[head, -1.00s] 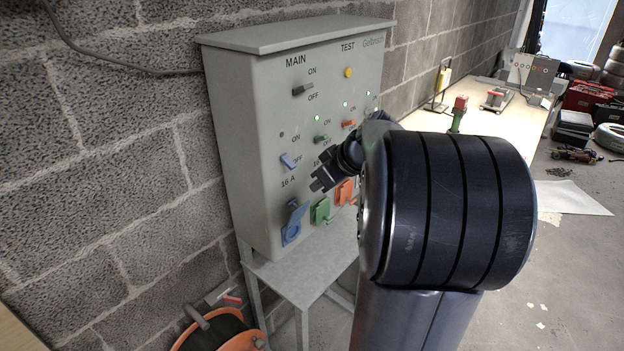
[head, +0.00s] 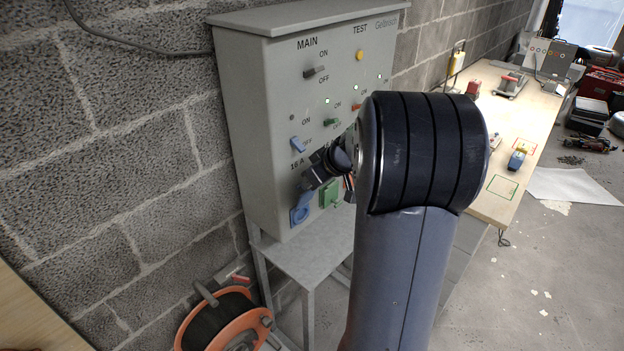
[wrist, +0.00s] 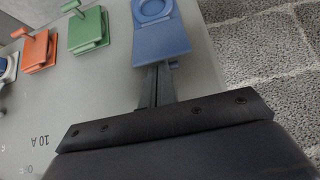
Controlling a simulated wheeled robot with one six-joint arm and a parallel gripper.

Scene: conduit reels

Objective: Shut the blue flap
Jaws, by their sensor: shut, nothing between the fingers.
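The blue flap (head: 306,201) stands open, sticking out from above its round blue socket (head: 299,217) at the lower left of the grey box's front. In the wrist view the flap (wrist: 162,42) is a flat blue plate, with the socket's ring (wrist: 153,9) beyond it at the top edge. My gripper (wrist: 155,72) is shut and empty, its fingertips right at the flap's near edge; I cannot tell whether they touch. In the head view my gripper (head: 308,184) is just above the flap, partly hiding it.
A green socket (wrist: 89,31) and an orange one (wrist: 39,51) sit beside the blue one, with their flaps sticking out. A blue switch (head: 298,144) is above. The grey box (head: 245,120) stands on a metal table (head: 300,262). An orange cable reel (head: 250,322) lies below.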

